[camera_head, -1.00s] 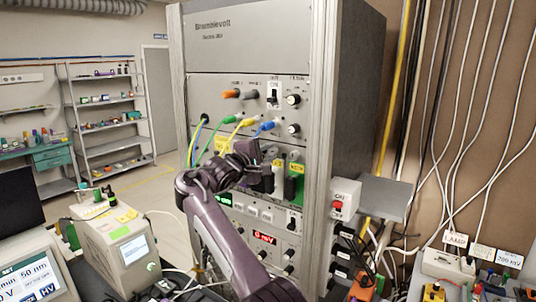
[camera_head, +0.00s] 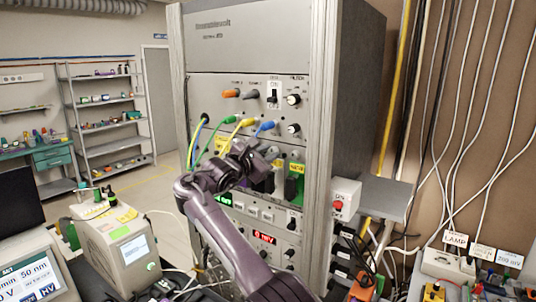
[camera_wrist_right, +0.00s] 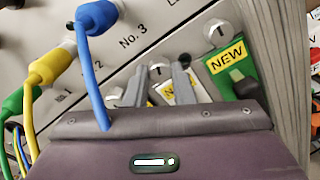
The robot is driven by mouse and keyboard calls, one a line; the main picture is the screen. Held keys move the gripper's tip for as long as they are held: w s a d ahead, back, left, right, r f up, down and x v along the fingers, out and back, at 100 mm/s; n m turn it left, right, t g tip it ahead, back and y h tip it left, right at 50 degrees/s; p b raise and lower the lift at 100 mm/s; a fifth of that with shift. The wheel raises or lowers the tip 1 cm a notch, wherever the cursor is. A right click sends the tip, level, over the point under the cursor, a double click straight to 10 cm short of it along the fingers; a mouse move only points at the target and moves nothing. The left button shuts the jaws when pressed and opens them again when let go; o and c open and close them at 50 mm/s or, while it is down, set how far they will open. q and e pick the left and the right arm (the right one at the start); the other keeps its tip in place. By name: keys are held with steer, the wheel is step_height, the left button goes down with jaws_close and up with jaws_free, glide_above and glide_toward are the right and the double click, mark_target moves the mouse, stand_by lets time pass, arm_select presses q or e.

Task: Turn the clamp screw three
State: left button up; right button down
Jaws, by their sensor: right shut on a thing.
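The rack's slotted panel shows a row of round clamp screws below the cable plugs. In the right wrist view, clamp screw three (camera_wrist_right: 160,69) is a grey knob between the fingertips of my right gripper (camera_wrist_right: 161,80). Other similar grey knobs show to its left (camera_wrist_right: 115,92) and upper right (camera_wrist_right: 217,33). In the head view my right gripper (camera_head: 270,158) is at this row, shut on the screw, which it mostly hides. My left gripper is not in view.
Green (camera_head: 206,158), yellow (camera_head: 231,124) and blue (camera_head: 265,127) cables plug in just above the gripper. A green module (camera_wrist_right: 233,72) with a yellow NEW label is right of the fingers. A red-button box (camera_head: 345,198) is on the rack's right side.

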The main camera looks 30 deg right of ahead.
steer(key=shift+f+n, duration=0.15)
steer(key=shift+n, duration=0.15)
stand_by(0.4)
steer(key=c, duration=1.2)
jaws_free()
steer(key=shift+a, duration=0.1)
steer(key=shift+c, duration=0.2)
